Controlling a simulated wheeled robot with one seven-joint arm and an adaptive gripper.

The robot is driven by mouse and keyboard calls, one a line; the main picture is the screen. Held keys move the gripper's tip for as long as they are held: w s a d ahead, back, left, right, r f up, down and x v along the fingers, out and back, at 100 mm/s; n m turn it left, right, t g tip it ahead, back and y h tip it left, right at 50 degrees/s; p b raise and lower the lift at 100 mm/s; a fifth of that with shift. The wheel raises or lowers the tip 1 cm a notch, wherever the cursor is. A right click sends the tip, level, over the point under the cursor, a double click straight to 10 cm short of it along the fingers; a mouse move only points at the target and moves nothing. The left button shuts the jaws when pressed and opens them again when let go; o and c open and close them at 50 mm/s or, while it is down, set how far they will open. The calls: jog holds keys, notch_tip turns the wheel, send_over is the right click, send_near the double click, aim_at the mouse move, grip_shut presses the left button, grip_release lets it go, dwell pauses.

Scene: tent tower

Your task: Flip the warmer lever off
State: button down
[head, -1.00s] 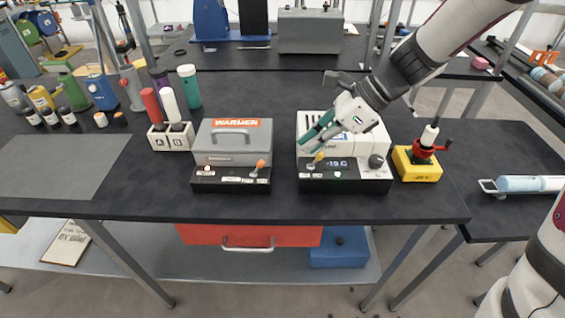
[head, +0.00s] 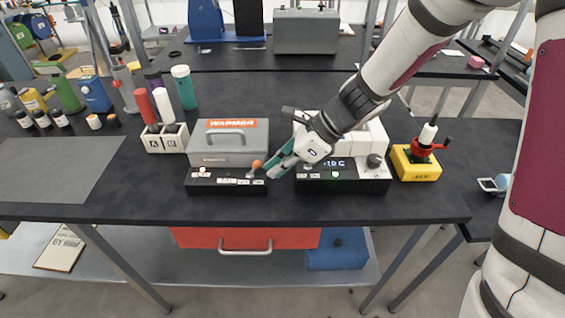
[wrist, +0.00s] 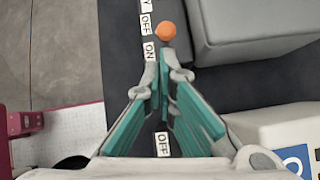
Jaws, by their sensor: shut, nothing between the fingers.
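The warmer (head: 228,155) is a grey lidded box with an orange WARMER label, on a black front panel. Its lever, with an orange knob (head: 257,164), stands at the right of the panel and leans right in the head view. The knob (wrist: 166,31) also shows in the wrist view, beside white OFF and ON labels (wrist: 149,51). My gripper (head: 269,173) has teal fingers that are shut and empty. Its tips are just right of the knob; in the wrist view the tips (wrist: 164,68) are just below it. I cannot tell whether they touch.
A white-topped device with a black display panel (head: 345,179) stands close right of the warmer, partly behind my gripper. A yellow box with a red handle (head: 418,167) is further right. A white holder with bottles (head: 165,140) stands left. The table front is clear.

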jog(key=shift+r, duration=0.15)
jog(key=shift+a+r+p, duration=0.1)
jog(key=shift+p, duration=0.45)
jog(key=shift+h, duration=0.3)
jog(key=shift+a+r+h+p, duration=0.35)
jog(key=shift+h+p, duration=0.45)
jog(key=shift+p, duration=1.3)
jog(key=a+h+p, duration=0.1)
jog(key=p, duration=0.1)
jog(key=r+h+p, duration=0.1)
jog(key=h+p, duration=0.1)
jog(key=p, duration=0.1)
jog(key=a+r+h+p, duration=0.1)
jog(key=p, duration=0.1)
jog(key=shift+s+a+h, duration=0.1)
jog(key=shift+a+h, duration=0.2)
jog(key=shift+h, duration=0.1)
jog(key=a+h, duration=0.1)
jog(key=a+h+p, duration=0.1)
jog(key=h, duration=0.1)
jog(key=shift+r, duration=0.2)
jog(key=shift+w+d, duration=0.1)
jog(key=shift+w, duration=0.1)
jog(key=shift+r, duration=0.2)
